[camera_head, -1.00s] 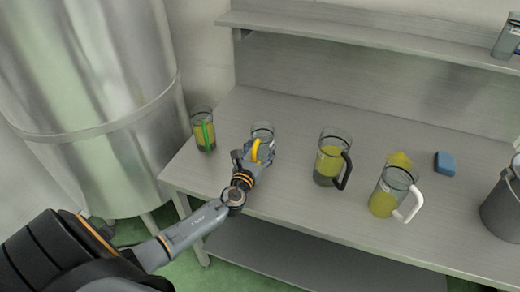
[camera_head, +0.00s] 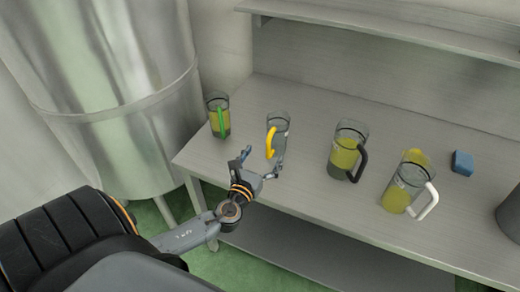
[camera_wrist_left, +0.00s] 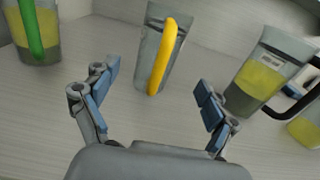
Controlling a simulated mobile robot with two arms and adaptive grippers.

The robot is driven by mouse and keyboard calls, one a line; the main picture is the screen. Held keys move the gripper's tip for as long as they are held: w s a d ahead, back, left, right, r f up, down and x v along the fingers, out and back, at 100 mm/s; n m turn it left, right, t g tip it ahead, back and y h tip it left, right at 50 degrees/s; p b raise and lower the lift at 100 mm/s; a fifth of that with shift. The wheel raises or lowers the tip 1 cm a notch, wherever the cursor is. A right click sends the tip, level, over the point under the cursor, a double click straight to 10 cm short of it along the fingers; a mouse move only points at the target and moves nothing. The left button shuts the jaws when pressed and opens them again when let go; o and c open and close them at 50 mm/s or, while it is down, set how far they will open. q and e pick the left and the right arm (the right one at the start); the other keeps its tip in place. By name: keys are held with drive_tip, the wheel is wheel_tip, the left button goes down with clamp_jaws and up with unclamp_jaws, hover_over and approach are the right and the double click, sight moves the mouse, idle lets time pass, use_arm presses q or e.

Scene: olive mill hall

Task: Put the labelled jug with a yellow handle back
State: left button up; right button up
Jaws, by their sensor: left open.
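The jug with a yellow handle (camera_head: 278,134) stands upright on the steel table between the green-handled jug and the black-handled jug. It looks clear and empty of yellow liquid. In the left wrist view the yellow-handled jug (camera_wrist_left: 156,58) is ahead, beyond the fingertips, its handle turned towards my gripper. No label can be made out on it. My left gripper (camera_head: 261,160) is open and empty at the table's front edge, just in front of this jug. Its two fingers stand wide apart in the left wrist view (camera_wrist_left: 160,93). My right gripper is not in view.
A green-handled jug (camera_head: 213,120), a black-handled jug (camera_head: 343,156) and a white-handled jug (camera_head: 399,193) hold yellow liquid on the table (camera_head: 306,177). A blue block (camera_head: 462,162) lies at the right. A shelf (camera_head: 400,38) runs above the back. A large steel tank (camera_head: 120,90) stands left.

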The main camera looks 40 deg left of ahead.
use_arm(q)
drive_tip(key=shift+v, duration=1.3)
